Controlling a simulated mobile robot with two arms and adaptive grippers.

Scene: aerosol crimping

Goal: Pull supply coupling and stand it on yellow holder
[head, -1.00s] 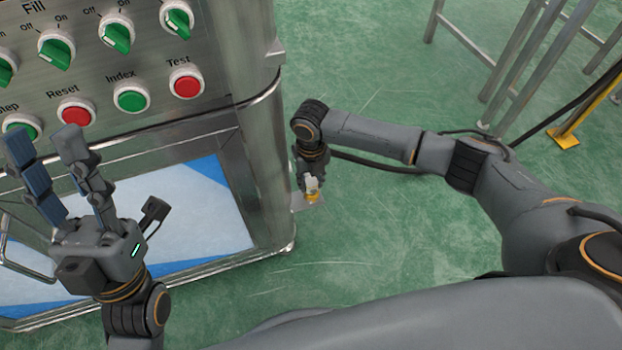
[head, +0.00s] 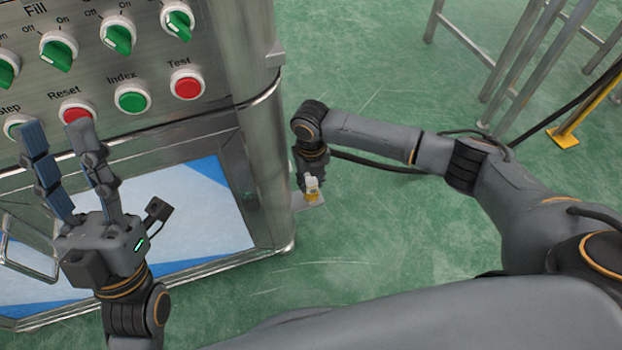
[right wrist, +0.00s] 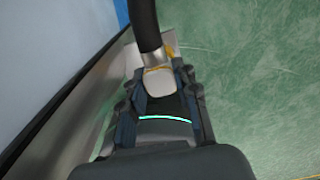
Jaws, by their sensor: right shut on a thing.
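My left gripper (head: 57,133) is open and empty in front of the control panel, fingers pointing up. My right gripper (head: 311,183) is low beside the machine's corner, shut on the pale supply coupling (right wrist: 160,82). In the right wrist view the coupling sits between my right fingers (right wrist: 158,73), with a black hose (right wrist: 146,25) beyond it. The yellow holder (head: 313,197) shows just below the coupling, over a small metal plate on the machine's side. The fingers hide much of the coupling. I cannot tell whether it touches the holder.
The machine's control panel (head: 128,75) with knobs and buttons fills the upper left. Its metal corner post (head: 262,160) stands close to my right gripper. The green floor (head: 400,260) is open to the right. A metal frame (head: 525,60) and a yellow post (head: 565,137) stand further back.

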